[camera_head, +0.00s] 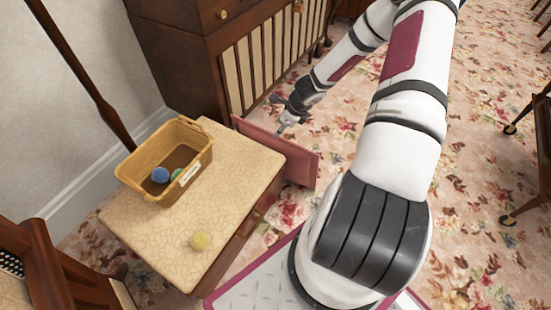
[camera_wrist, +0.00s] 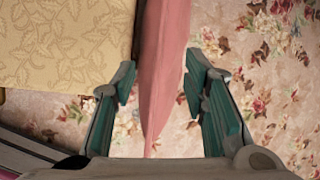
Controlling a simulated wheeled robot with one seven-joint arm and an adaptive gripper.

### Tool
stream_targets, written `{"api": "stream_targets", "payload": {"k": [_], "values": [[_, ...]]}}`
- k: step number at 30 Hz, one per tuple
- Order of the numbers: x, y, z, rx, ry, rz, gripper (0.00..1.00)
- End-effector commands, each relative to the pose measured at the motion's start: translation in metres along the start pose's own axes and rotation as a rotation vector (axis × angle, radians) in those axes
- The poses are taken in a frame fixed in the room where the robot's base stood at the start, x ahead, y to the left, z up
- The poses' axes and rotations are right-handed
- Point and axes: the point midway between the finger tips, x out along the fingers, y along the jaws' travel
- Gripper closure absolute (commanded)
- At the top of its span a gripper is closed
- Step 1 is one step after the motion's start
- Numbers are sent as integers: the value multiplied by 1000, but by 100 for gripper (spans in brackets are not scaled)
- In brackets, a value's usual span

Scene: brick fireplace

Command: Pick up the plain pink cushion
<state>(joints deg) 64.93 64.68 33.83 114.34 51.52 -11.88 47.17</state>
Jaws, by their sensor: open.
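The plain pink cushion (camera_head: 300,166) stands on its edge on the floor side of the small table, close against the table's far right edge in the head view. In the wrist view the cushion (camera_wrist: 165,60) is seen edge-on, narrowing to a corner. My gripper (camera_head: 287,122) is at the cushion's upper edge in the head view. In the wrist view my gripper (camera_wrist: 161,82) is open, with one finger on each side of the cushion. Gaps show between the fingers and the cushion near its corner. The cushion's lower part is partly hidden.
A wooden cabinet (camera_head: 185,60) stands behind. Flowered carpet (camera_head: 480,170) is open at the right.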

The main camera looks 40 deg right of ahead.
Motion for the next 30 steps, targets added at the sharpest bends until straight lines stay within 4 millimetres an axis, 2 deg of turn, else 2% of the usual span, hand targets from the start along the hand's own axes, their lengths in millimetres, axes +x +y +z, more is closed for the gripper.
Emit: {"api": "stream_targets", "payload": {"k": [1,3,13,21,24,30], "values": [[12,1,0,0,-1,1,60],[21,1,0,-2,-1,1,60],[40,0,1,-3,0,0,60],[78,-1,2,-2,0,1,60],[84,-1,3,-3,0,0,60],[83,-2,3,-3,0,0,60]]}}
